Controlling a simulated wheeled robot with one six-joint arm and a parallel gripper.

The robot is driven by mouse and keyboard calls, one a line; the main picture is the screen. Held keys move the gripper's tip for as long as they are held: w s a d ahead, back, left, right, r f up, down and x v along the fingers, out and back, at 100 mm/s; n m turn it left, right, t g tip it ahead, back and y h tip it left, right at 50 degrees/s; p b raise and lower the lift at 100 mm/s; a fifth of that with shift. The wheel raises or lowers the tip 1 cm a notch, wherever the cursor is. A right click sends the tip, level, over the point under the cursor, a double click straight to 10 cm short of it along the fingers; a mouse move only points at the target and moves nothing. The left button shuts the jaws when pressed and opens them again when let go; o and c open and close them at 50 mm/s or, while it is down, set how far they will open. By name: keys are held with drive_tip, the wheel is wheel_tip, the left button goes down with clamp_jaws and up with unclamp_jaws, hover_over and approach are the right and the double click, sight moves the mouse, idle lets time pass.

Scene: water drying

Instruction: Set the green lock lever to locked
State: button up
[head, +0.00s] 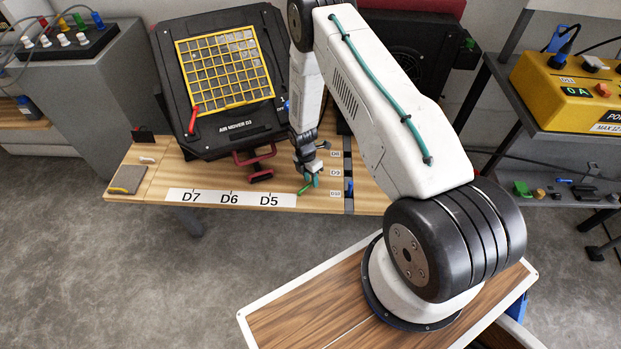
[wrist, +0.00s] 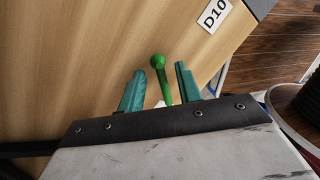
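The green lock lever (wrist: 163,86) has a round ball end and a short stem. In the wrist view it stands between the two teal fingers of my gripper (wrist: 159,70). The fingers are open, with a gap on each side of the lever, and its ball end reaches slightly past their tips. In the head view my gripper (head: 313,178) is low over the wooden table near the D10 label, and a small green part of the lever (head: 304,189) shows beside it. The lever's base is hidden, and I cannot tell its lock position.
The black air mover (head: 228,140) with a yellow grille stands behind and left of my gripper, with a red handle (head: 260,177) close by. A label strip (head: 230,198) runs along the front of the wooden table (head: 150,172). A yellow power box (head: 575,90) sits far right.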

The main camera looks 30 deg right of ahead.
wheel_tip(320, 180, up, 8)
drive_tip(key=w, duration=0.1)
drive_tip(key=shift+w+a+f, duration=0.15)
drive_tip(key=shift+w, duration=0.1)
